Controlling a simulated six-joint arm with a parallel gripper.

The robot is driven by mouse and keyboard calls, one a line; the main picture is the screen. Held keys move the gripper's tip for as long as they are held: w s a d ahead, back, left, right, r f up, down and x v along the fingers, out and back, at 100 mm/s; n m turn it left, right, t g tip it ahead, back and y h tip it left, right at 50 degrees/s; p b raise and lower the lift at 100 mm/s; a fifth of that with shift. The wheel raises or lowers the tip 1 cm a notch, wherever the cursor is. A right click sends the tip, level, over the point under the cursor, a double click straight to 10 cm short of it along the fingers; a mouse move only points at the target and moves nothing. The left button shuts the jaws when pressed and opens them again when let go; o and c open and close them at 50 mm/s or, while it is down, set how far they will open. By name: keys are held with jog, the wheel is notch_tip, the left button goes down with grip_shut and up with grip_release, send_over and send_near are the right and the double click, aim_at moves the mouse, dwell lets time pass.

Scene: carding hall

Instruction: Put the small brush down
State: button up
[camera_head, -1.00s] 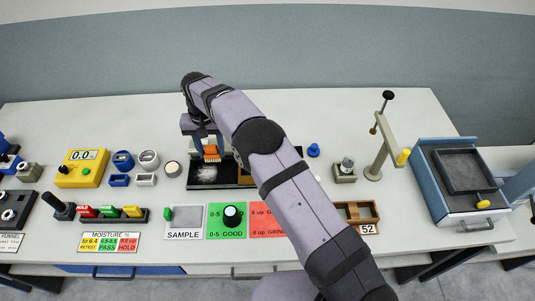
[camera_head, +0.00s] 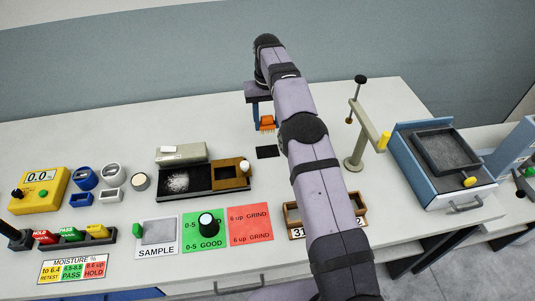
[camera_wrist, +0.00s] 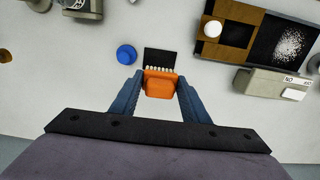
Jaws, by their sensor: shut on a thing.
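The small brush (camera_wrist: 160,84) has an orange body and a row of pale bristles. My gripper (camera_wrist: 159,92) is shut on it, with one blue finger on each side. In the head view the orange brush (camera_head: 267,123) hangs under my gripper (camera_head: 263,116), just behind a small black mat (camera_head: 268,152). In the wrist view the bristles overlap the near edge of the black mat (camera_wrist: 159,56). I cannot tell whether the brush touches the table.
A black and brown tray (camera_head: 205,190) with white fibre stands left of the mat. A blue knob (camera_wrist: 126,54) is beside the mat. A beige post stand (camera_head: 355,150) and a blue box (camera_head: 440,190) stand to the right.

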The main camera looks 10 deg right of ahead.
jog(key=shift+f+p, duration=1.2)
jog(key=shift+f, duration=3.8)
jog(key=shift+f, duration=0.2)
jog(key=o, duration=0.9)
jog(key=shift+r, duration=0.2)
notch_tip(320, 180, up, 12)
jog(key=shift+f+b, duration=0.15)
jog(key=shift+b, duration=0.8)
jog(key=shift+r, duration=0.25)
